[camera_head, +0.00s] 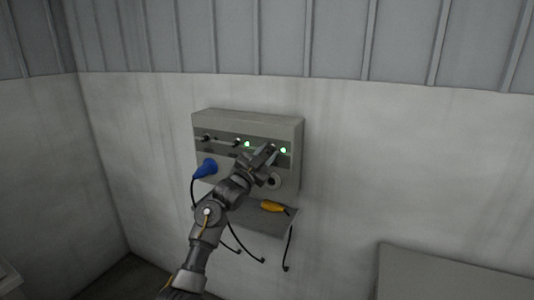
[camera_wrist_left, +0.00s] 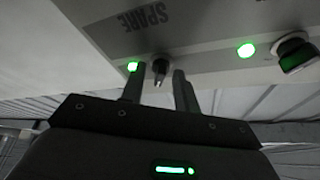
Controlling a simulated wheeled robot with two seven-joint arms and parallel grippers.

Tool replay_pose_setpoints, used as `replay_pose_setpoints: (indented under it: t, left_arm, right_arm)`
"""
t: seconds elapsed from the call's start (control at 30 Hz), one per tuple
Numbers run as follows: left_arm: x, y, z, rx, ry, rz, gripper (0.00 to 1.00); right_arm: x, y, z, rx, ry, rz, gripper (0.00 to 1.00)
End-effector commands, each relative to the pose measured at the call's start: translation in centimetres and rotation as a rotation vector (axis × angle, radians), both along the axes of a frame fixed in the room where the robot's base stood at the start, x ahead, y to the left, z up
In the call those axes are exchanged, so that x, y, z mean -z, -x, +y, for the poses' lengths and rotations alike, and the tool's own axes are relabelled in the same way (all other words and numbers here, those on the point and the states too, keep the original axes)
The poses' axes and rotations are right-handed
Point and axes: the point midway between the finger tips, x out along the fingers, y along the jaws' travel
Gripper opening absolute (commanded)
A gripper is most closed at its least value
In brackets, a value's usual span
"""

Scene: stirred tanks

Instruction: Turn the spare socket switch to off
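The grey socket panel (camera_head: 247,117) is mounted on the wall in the head view. In the wrist view the label SPARE (camera_wrist_left: 143,18) is printed on it, beside a small switch (camera_wrist_left: 160,69). My left gripper (camera_head: 267,152) is at the panel face. Its two fingers (camera_wrist_left: 160,88) are apart, one on each side of the switch tip, with gaps visible. The gripper hides part of the panel in the head view. My right gripper is not visible.
A second green lamp (camera_head: 247,143) is lit further left on the panel. A blue plug (camera_head: 205,168) sits at the panel's lower left. A yellow plug (camera_head: 272,206) lies on the shelf (camera_head: 250,218) below, with black cables hanging. The wall right of the panel is clear.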

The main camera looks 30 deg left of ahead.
Motion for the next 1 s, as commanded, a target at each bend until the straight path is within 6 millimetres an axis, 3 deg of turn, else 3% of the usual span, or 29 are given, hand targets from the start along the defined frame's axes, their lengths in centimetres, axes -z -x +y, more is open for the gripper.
replay_pose_setpoints:
  t: [0.13,0.37,0.67,1.0]
  left_arm:
    - [0.01,0.02,-0.01,0.000,0.000,0.000,0.30]
    - [0.02,0.04,0.00,0.000,0.000,0.000,0.00]
    - [0.04,0.02,-0.07,0.001,0.036,-0.002,0.00]
    - [0.06,0.00,-0.27,0.002,0.258,-0.014,0.00]
  right_arm:
    - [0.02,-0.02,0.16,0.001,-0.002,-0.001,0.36]
    - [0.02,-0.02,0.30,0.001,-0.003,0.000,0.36]
    - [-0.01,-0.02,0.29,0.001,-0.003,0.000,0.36]
    - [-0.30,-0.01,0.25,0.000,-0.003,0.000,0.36]
